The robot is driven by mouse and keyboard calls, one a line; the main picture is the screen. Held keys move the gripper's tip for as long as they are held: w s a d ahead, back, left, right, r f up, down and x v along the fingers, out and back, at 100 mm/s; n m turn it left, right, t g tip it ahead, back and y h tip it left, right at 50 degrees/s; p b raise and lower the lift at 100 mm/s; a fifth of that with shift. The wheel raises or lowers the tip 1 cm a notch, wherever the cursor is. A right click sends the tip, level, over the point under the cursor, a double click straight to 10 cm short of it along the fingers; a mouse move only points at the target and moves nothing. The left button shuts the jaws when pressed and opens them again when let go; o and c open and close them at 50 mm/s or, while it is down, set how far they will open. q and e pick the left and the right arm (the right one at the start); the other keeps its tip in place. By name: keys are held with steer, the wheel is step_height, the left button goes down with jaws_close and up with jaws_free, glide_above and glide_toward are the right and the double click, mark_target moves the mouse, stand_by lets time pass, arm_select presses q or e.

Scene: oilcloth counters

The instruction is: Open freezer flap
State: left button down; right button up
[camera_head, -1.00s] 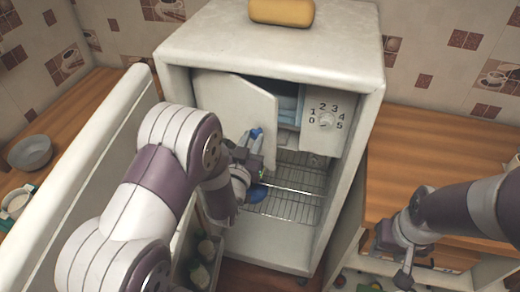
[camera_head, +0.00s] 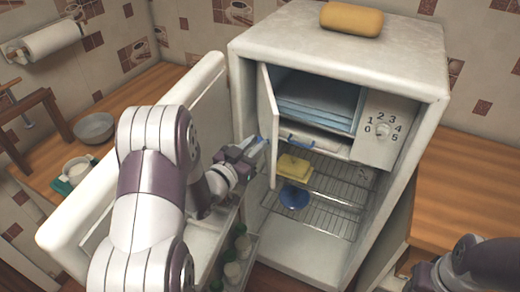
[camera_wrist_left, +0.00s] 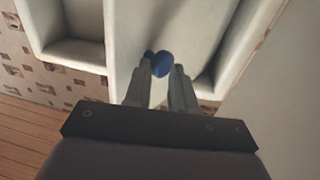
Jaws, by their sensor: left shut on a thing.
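The freezer flap (camera_head: 269,128) stands swung wide open to the left, seen almost edge-on. Behind it, the freezer compartment (camera_head: 318,97) shows its light-blue inside. My left gripper (camera_head: 262,150) is at the flap's outer face, shut on the blue flap handle (camera_head: 259,140). In the left wrist view, the blue handle (camera_wrist_left: 160,64) sits between the fingertips (camera_wrist_left: 162,72), against the pale flap surface. My right gripper is out of view; only part of my right arm shows at the lower right.
The open fridge door (camera_head: 150,150) stands left of my left arm, with bottles (camera_head: 240,245) in its shelf. A yellow block (camera_head: 294,164) and a blue bowl (camera_head: 293,196) are on the wire racks. A yellow loaf-like thing (camera_head: 351,19) lies on top.

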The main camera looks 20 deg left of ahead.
arm_select(q)
steer(key=shift+w+a+r, duration=0.3)
steer(key=shift+r, duration=0.25)
steer(key=c, duration=1.2)
jaws_free()
steer(key=o, duration=0.4)
steer(key=shift+w+a+f, duration=0.15)
steer(key=shift+w+f, duration=0.05)
steer(key=shift+w, duration=0.2)
steer(key=shift+w+a+f, duration=0.1)
steer(key=shift+w+f, duration=0.05)
steer(key=shift+w, duration=0.05)
steer(key=shift+s+d, duration=0.2)
steer(key=shift+s, duration=0.05)
steer(key=shift+a, duration=0.1)
steer(key=shift+f, duration=0.25)
